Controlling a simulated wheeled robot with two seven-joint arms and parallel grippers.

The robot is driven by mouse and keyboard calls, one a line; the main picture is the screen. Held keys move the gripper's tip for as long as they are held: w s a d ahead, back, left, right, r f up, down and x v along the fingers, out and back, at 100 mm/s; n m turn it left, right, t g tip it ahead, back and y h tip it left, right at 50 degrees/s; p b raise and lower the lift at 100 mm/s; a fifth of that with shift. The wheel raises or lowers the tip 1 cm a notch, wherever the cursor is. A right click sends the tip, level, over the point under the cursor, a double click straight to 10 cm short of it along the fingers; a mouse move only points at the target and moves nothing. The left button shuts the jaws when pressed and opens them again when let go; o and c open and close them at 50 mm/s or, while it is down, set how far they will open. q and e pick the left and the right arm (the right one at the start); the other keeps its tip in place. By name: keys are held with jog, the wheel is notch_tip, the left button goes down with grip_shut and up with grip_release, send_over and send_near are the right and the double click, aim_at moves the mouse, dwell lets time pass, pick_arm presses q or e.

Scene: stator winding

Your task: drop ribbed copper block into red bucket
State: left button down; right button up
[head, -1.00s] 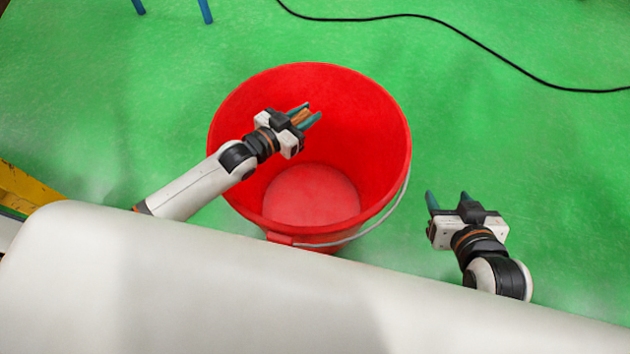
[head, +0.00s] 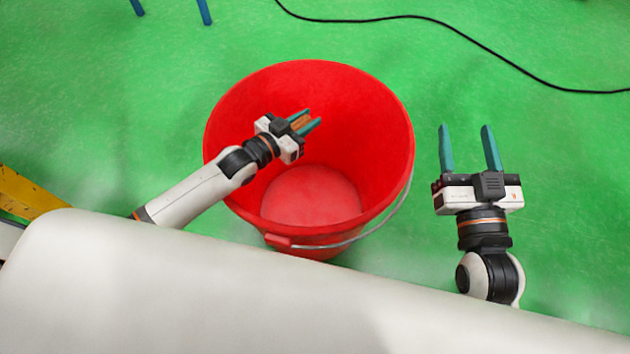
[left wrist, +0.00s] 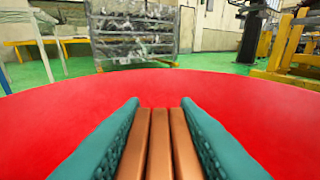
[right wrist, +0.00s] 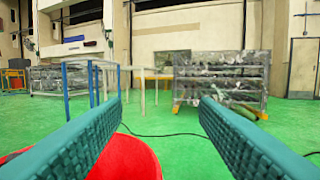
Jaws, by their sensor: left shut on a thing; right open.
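The red bucket (head: 312,195) stands on the green floor in the middle of the head view, its mouth facing up. My left gripper (head: 312,119) reaches in from the left and is over the bucket's mouth. It is shut on the ribbed copper block (head: 299,122). In the left wrist view the block (left wrist: 160,145) shows as copper ribs between the two teal fingers, with the red bucket wall (left wrist: 230,95) beyond. My right gripper (head: 467,140) is open and empty, to the right of the bucket. The bucket's rim also shows low in the right wrist view (right wrist: 130,158).
A black cable (head: 450,28) lies across the floor behind the bucket. Blue legs (head: 205,12) stand at the top left. A yellow part (head: 30,195) is at the left edge. Wrapped racks (right wrist: 220,75) stand far back. The floor around the bucket is otherwise clear.

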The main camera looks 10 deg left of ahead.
aim_at(296, 127)
pick_arm(q)
jog(key=shift+r, duration=0.1)
jog(key=c, duration=1)
grip_release()
jog(key=shift+c, duration=0.2)
jog(key=shift+s+a, duration=0.1)
jog(key=shift+s, duration=0.1)
jog(key=p+v, duration=0.1)
jog(key=v, duration=0.4)
jog(key=shift+p, duration=0.4)
jog(key=f+p+v, duration=0.1)
jog(key=v, duration=0.5)
jog(key=shift+s+r, duration=0.25)
jog(key=shift+r, duration=0.2)
pick_arm(e)
jog(key=s+d+f+g+h, duration=0.2)
jog(key=s+f+g, duration=0.3)
jog(key=f+g, duration=0.3)
notch_tip(296, 127, down, 3)
jog(key=shift+d+f+g+h, duration=0.1)
jog(key=shift+d+g+h, duration=0.25)
jog(key=shift+d, duration=0.25)
pick_arm(q)
jog(key=shift+a, duration=0.15)
